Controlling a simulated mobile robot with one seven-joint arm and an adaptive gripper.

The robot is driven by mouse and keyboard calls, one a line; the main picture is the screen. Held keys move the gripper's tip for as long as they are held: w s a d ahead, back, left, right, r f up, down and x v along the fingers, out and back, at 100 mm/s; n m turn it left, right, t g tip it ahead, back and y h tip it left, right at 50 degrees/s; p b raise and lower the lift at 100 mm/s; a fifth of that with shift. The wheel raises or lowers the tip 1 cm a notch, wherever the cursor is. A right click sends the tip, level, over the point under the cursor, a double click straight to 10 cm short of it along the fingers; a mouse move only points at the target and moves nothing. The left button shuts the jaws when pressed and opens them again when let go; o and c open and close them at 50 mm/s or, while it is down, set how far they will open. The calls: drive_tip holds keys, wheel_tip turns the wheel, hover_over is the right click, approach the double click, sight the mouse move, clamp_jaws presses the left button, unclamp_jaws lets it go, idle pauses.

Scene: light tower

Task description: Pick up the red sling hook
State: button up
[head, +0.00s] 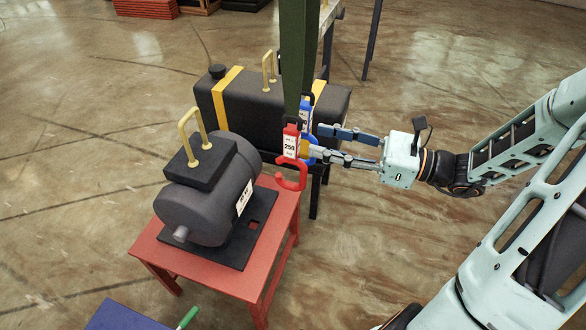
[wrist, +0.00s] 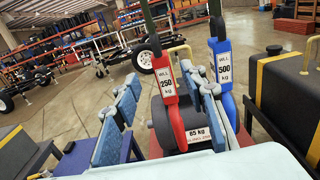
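The red sling hook (head: 291,173) hangs upright from a dark green strap, with a white 250 kg label; it also shows in the wrist view (wrist: 170,100). The blue sling hook (head: 306,117), labelled 500 kg, hangs just behind it, and to its right in the wrist view (wrist: 225,75). My gripper (head: 312,141) is open and empty, to the right of the hooks. In the wrist view, the red hook appears between my spread fingers (wrist: 167,97), nearer the right finger. That finger overlaps the blue hook's lower part. Contact with either hook cannot be told.
A dark grey cylindrical load (head: 205,200) with a yellow handle, labelled 85 kg, sits on a red table (head: 215,278) left of and below the hooks. A black tank (head: 250,105) with yellow bands stands behind. A blue surface (head: 118,318) is at the front.

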sight(299, 137)
drive_tip(key=x, duration=0.5)
drive_tip(key=f+b+x, duration=0.1)
drive_tip(key=x, duration=0.1)
drive_tip(key=shift+w+a, duration=0.2)
drive_tip(key=shift+c, duration=0.3)
drive_tip(key=shift+r, duration=0.1)
clamp_jaws()
